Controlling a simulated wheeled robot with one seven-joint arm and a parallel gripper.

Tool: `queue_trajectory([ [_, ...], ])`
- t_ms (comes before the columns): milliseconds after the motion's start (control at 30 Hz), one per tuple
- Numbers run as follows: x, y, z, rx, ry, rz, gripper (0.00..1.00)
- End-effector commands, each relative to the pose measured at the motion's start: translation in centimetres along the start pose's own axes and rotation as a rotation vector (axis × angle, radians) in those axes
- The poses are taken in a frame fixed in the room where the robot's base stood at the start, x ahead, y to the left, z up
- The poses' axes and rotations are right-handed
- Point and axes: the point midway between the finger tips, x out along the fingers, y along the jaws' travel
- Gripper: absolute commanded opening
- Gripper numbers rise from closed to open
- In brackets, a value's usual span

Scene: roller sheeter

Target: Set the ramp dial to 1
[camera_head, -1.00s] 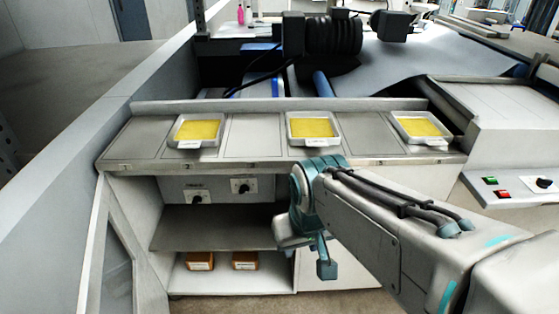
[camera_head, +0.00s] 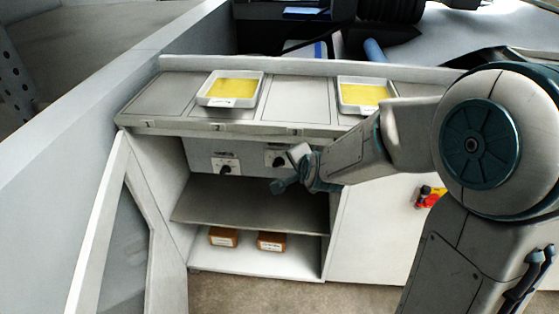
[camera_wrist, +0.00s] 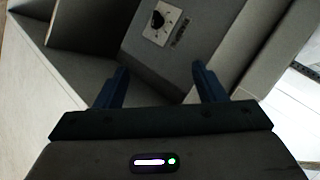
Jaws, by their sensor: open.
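Two black dials on white plates are on the grey back panel inside the open cabinet: a left dial (camera_head: 226,168) and a right dial (camera_head: 279,160). Their labels are too small to read, so I cannot tell which is the ramp dial. My gripper (camera_head: 284,186) is at the cabinet opening, below and near the right dial, partly hiding that area. In the wrist view my gripper (camera_wrist: 160,70) is open, with nothing between its two fingers. One dial (camera_wrist: 158,20) shows there beyond the fingertips, apart from them. I cannot tell which of the two it is.
A shelf (camera_head: 240,205) lies under the dials, with two brown boxes (camera_head: 222,237) below it. The cabinet door (camera_head: 110,215) stands open at left. Trays of yellow material (camera_head: 235,88) sit on the counter above. A red knob (camera_head: 430,197) is on the front at right.

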Motion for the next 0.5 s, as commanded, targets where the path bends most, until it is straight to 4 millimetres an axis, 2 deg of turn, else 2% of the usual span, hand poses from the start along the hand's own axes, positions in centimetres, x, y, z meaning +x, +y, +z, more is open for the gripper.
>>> queue_trajectory([
  [33, 3.1, 0.7, 1.6, 0.093, -0.002, -0.049, 0.64],
  [200, 9.4, 0.6, 4.7, 0.446, 0.01, -0.237, 0.64],
  [400, 15.4, 2.2, 7.4, 0.925, 0.013, -0.463, 0.64],
  [500, 17.4, 3.5, 8.2, 1.154, 0.017, -0.571, 0.64],
])
